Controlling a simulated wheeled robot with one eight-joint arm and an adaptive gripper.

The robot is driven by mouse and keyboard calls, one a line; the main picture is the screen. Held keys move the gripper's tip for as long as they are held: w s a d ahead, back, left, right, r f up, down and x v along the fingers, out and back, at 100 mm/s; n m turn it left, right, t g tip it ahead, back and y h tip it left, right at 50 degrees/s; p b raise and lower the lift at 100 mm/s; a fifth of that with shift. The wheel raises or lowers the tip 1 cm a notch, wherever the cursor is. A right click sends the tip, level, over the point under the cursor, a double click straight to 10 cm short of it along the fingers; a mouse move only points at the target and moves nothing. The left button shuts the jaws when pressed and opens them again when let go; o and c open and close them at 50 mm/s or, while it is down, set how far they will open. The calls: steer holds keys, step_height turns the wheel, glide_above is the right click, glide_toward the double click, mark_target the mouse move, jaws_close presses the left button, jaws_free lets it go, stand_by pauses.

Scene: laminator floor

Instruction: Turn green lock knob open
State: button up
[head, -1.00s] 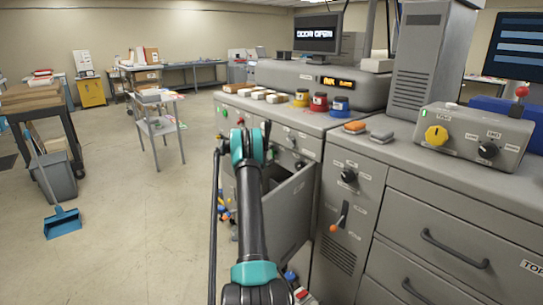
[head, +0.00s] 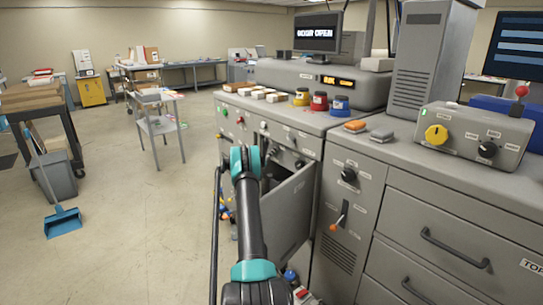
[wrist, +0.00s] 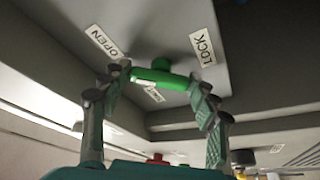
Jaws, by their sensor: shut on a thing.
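The green lock knob (wrist: 162,76) is in the middle of the wrist view, a bar-shaped handle on a grey panel. An OPEN label (wrist: 104,42) is at its upper left and a LOCK label (wrist: 203,47) at its upper right. My gripper (wrist: 161,84) has one finger at each end of the bar and is shut on it. The bar lies roughly crosswise in the picture, its left end near the OPEN label. In the head view my arm hides the knob and the gripper.
A grey door (head: 288,212) hangs open on the machine, close to the right of my arm. The monitor (head: 318,33) reads DOOR OPEN. Ink jars, including a red one (head: 319,101), stand on the counter. Open floor lies left, with a blue dustpan (head: 62,222) farther off.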

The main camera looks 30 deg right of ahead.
steer(key=shift+f+m+g+h, duration=0.1)
steer(key=shift+m+g+h, duration=0.25)
steer(key=shift+m, duration=0.35)
steer(key=o, duration=1.2)
steer(key=shift+c, duration=0.2)
steer(key=v, duration=1.2)
steer(key=shift+s, duration=0.1)
